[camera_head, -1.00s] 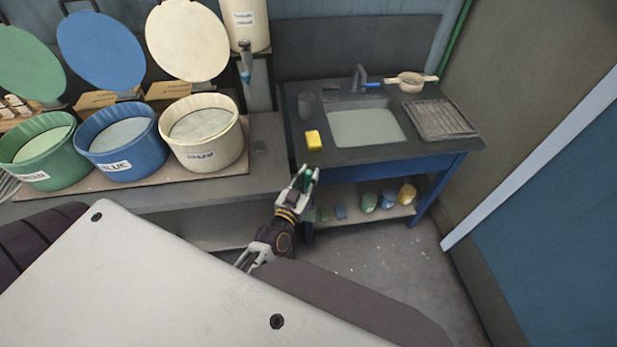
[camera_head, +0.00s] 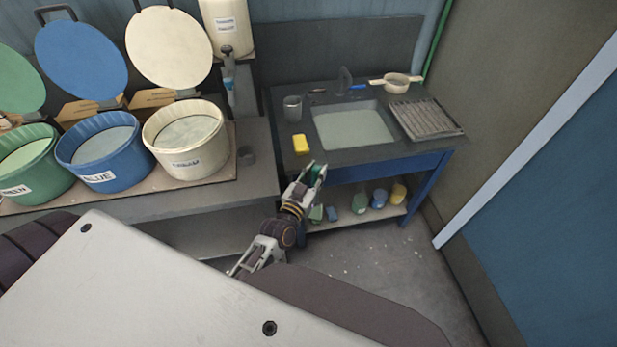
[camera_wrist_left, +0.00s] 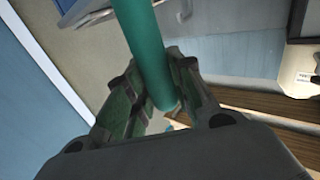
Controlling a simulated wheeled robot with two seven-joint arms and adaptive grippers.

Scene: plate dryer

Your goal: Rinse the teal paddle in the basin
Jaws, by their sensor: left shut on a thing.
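My left gripper (camera_head: 312,172) is in front of the sink bench, beside its front left edge. It is shut on the teal paddle (camera_wrist_left: 145,45), whose round teal shaft runs between the fingers in the left wrist view. In the head view only a small teal bit shows between the fingers; the rest of the paddle is hidden or out of view. The basin (camera_head: 352,126) is set in the dark bench top, filled with pale greenish water, behind and to the right of the gripper. My right gripper is not in view.
A yellow sponge (camera_head: 301,144) and a grey cup (camera_head: 292,108) stand left of the basin. A ribbed drying rack (camera_head: 426,118) and a strainer (camera_head: 396,83) lie to the right. Green, blue and cream tubs (camera_head: 186,157) stand at left. Small jars (camera_head: 379,198) sit on the shelf below.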

